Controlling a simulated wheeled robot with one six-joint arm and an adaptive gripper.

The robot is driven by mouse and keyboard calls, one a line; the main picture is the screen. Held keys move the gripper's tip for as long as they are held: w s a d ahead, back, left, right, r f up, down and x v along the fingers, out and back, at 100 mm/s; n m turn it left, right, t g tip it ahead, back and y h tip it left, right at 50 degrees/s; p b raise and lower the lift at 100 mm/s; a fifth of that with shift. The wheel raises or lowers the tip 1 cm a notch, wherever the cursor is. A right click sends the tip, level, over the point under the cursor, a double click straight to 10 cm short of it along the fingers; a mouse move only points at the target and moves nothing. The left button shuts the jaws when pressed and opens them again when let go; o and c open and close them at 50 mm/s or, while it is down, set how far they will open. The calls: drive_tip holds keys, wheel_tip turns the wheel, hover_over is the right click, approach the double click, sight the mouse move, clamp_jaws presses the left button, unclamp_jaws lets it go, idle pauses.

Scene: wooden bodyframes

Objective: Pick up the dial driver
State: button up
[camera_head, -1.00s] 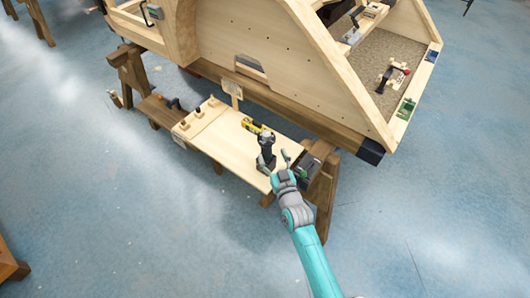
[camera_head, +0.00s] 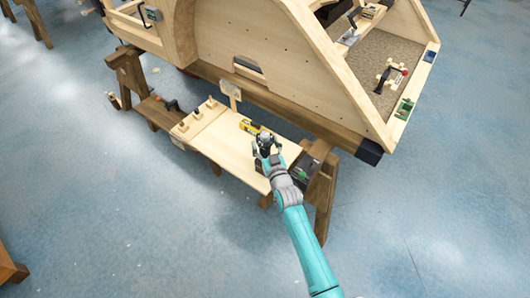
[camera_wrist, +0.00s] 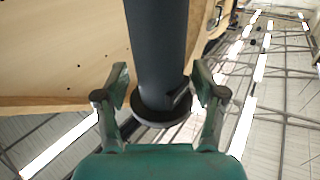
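The dial driver, a dark drill-shaped tool (camera_head: 264,143), stands upright at the right part of the light wooden bench top. My gripper (camera_head: 267,152) is at it, coming from the front, and hides much of its lower part. In the wrist view a dark round shaft with a wide flange (camera_wrist: 158,50), apparently the driver's, runs down between the two fingers. My gripper (camera_wrist: 160,85) is open, with one finger on each side of the shaft. Whether the fingers touch it I cannot tell.
A yellow tool (camera_head: 250,127) lies just behind the driver. A dark box with green (camera_head: 305,170) is close on the right. Several small items stand at the bench's left (camera_head: 190,121). The wooden body frame (camera_head: 250,45) rises behind.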

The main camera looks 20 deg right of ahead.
clamp_jaws()
drive_tip(key=shift+r, duration=0.1)
drive_tip(key=shift+r, duration=0.1)
wheel_tip(320, 180, up, 20)
idle(1.7)
